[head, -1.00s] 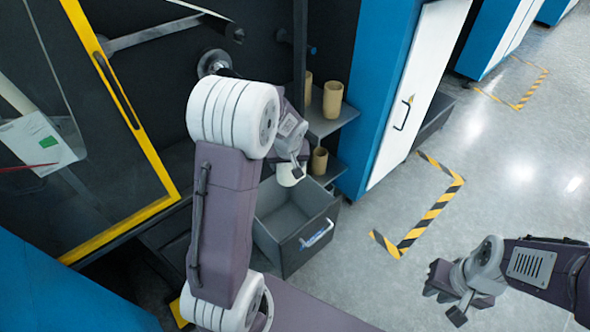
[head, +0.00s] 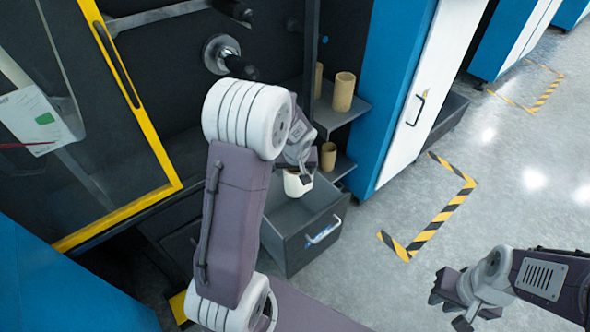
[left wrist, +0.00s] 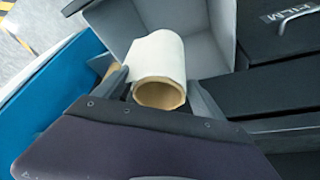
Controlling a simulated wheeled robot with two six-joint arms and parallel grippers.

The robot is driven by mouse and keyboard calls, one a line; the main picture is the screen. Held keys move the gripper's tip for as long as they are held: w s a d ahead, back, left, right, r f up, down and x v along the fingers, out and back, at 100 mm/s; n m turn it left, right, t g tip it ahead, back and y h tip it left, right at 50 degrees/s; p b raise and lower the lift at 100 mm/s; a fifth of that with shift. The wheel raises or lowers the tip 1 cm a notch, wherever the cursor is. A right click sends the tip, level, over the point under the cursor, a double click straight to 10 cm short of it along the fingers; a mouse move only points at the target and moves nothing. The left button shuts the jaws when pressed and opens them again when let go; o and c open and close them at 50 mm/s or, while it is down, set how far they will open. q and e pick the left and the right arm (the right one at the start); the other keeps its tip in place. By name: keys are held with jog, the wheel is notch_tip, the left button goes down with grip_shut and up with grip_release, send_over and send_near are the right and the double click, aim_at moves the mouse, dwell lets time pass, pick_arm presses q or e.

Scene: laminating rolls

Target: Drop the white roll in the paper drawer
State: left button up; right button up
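The white roll (head: 296,184) is a short white cylinder with a tan cardboard core. My left gripper (head: 302,178) is shut on it. In the left wrist view the roll (left wrist: 160,58) lies between the two fingers (left wrist: 160,92), its open core end facing the camera. It is over the open grey drawer (head: 320,232), which also shows in the left wrist view (left wrist: 215,30) behind the roll. I cannot read a label on this drawer. My right gripper (head: 460,300) is empty over the floor at the right; its finger gap is unclear.
A dark drawer marked FILM (left wrist: 285,25) lies beside the open one. Tan cores (head: 344,92) stand on shelves behind it. A blue and white cabinet (head: 405,110) rises to the right. The floor (head: 500,195) at the right is clear.

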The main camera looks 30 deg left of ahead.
pick_arm(q)
jog(key=p+v, duration=0.4)
jog(key=v, duration=0.5)
jog(key=shift+w+d, duration=0.1)
dwell(0.6)
